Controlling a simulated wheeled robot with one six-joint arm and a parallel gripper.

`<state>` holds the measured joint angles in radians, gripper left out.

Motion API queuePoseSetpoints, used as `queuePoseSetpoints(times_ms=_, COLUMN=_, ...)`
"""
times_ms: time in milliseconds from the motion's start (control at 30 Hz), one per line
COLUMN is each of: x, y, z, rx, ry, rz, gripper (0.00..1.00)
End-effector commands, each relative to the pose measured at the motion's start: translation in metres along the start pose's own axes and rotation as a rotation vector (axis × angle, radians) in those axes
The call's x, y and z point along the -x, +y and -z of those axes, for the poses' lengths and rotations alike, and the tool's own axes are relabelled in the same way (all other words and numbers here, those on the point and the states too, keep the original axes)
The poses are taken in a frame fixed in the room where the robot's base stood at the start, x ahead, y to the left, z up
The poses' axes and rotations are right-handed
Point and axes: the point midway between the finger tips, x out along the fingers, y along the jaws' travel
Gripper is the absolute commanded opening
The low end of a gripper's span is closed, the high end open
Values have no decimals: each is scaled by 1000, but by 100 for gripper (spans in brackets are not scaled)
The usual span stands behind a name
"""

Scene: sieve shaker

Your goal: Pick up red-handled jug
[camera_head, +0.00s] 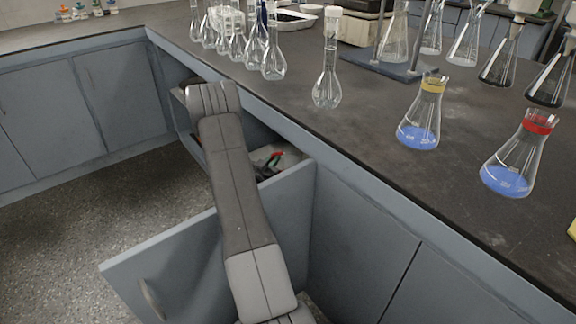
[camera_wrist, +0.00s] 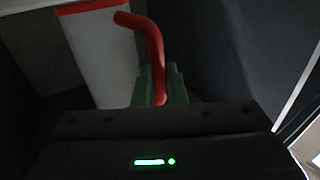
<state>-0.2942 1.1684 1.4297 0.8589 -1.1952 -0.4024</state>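The jug has a pale body (camera_wrist: 100,50) with a red rim and a curved red handle (camera_wrist: 155,45). It fills the upper left of the wrist view, and its lower part is out of frame or hidden. My gripper (camera_wrist: 162,82) has green fingers, close together on either side of the lower end of the red handle, with little gap showing. It looks shut on the handle. In the head view, the jug's red handle (camera_head: 276,156) shows small inside the open cupboard below the bench, beside my arm. Most of the jug is hidden there.
An open cupboard door (camera_head: 190,265) stands out below my arm. The bench top (camera_head: 380,160) above holds several glass flasks, including a yellow-banded one (camera_head: 420,115) and a red-banded one (camera_head: 518,155) with blue liquid. Open floor (camera_head: 90,230) lies at left.

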Motion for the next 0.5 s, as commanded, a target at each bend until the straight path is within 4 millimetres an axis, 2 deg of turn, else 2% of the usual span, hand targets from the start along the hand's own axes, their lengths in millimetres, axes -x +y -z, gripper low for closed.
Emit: queuePoseSetpoints(times_ms=500, x=0, y=0, z=2, rx=0, ry=1, rz=0, gripper=0)
